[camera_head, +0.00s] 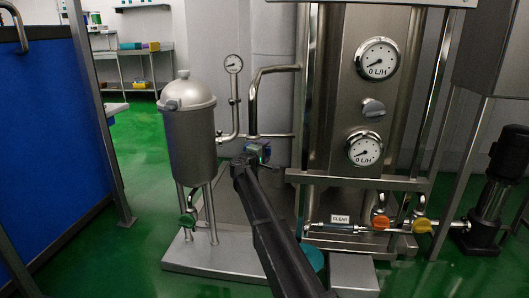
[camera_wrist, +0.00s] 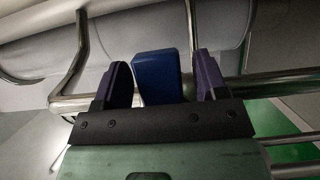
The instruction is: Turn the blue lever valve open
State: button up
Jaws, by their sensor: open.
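The blue lever (camera_wrist: 158,78) stands upright between the two dark fingers of my gripper (camera_wrist: 159,74) in the wrist view. A narrow gap shows on each side of it, and the fingers do not appear to close on it. In the head view my gripper (camera_head: 258,152) is at the pipework between the steel tank and the large panel. My dark arm reaches up to it from below and hides part of the pipes. The lever is too small and covered there to make out clearly. The valve body is hidden in both views.
A lidded steel tank (camera_head: 188,125) stands left of my gripper, with a green valve handle (camera_head: 187,220) below. A small gauge (camera_head: 233,64) rises behind. The gauge panel (camera_head: 365,100) is on the right, above orange (camera_head: 380,222) and yellow (camera_head: 421,226) valve handles. Pipes crowd my gripper.

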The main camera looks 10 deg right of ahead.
jog(key=shift+c, duration=0.3)
grip_shut()
